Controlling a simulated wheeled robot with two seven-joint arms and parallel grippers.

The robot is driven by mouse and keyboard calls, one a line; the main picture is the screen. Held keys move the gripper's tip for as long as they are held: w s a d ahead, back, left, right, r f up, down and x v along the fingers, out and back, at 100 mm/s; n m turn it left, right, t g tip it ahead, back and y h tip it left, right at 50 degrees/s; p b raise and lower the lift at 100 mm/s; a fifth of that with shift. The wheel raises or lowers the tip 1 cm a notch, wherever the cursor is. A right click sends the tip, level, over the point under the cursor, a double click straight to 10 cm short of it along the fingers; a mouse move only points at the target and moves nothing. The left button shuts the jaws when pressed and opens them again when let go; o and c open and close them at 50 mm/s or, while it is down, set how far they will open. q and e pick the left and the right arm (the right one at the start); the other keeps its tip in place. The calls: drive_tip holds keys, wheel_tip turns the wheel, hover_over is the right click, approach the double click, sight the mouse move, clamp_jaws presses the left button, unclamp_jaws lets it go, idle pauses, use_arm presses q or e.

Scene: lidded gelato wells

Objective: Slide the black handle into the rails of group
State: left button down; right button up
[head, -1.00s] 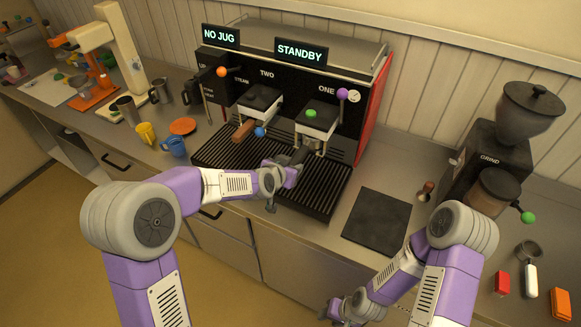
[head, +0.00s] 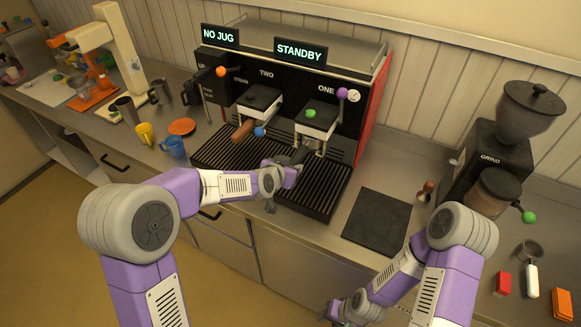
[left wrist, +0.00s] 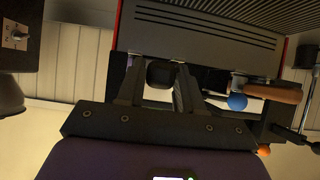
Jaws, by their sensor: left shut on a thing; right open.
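The black handle (head: 302,154) is in my left gripper (head: 293,168), just under and in front of group ONE (head: 317,120) on the coffee machine. In the left wrist view my left gripper's fingers (left wrist: 159,90) close around the dark handle (left wrist: 160,73). The handle's far end and the rails are hidden, so I cannot tell whether it sits in them. Group TWO (head: 260,98) has a brown wooden handle (head: 243,131) below it. My right gripper (head: 338,311) is open, low at the bottom of the head view, away from the machine.
The slatted drip tray (head: 320,200) lies below the groups. A black mat (head: 377,221) and the grinder (head: 485,165) are to the right. The machine's signs read NO JUG and STANDBY.

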sight(295, 159)
use_arm(q)
drive_tip(key=shift+w, duration=0.2)
idle(0.4)
drive_tip(key=shift+w+d, duration=0.35)
drive_tip(key=shift+w, duration=0.4)
drive_tip(key=shift+w+d, duration=0.35)
drive_tip(key=shift+w, duration=0.4)
drive_tip(key=c, duration=0.6)
unclamp_jaws()
drive_tip(key=shift+s, duration=0.1)
drive_tip(key=shift+c, duration=0.2)
drive_tip(key=shift+f, duration=0.1)
drive_tip(key=shift+a, duration=0.1)
